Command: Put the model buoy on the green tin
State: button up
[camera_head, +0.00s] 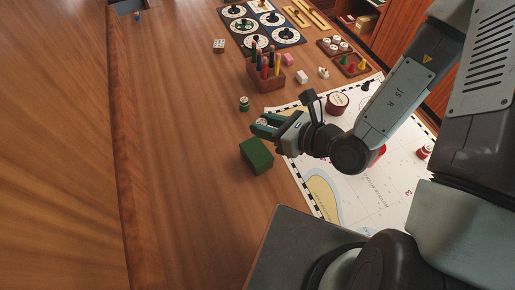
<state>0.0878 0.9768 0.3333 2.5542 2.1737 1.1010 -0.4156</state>
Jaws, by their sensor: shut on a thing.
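The green tin (257,155) is a dark green box on the wooden table, left of the chart's edge. My gripper (262,126) is just above and behind it in the picture, with its fingers pointing left. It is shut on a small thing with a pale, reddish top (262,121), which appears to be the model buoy. The fingers hide most of it. I cannot tell its height above the table or whether it touches the tin.
A small green and red piece (244,104) stands behind the gripper. A wooden pencil holder (268,81) and a round red tin (337,103) are farther back. A white chart (375,200) lies under my arm. The table left of the green tin is clear.

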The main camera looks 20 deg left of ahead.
aim_at(261, 153)
jog(key=f, duration=0.2)
jog(key=s+a+f, duration=0.1)
jog(key=shift+f, duration=0.35)
jog(key=shift+w+f, duration=0.1)
jog(key=shift+f, duration=1.95)
jog(key=shift+f, duration=0.1)
jog(key=o, duration=1)
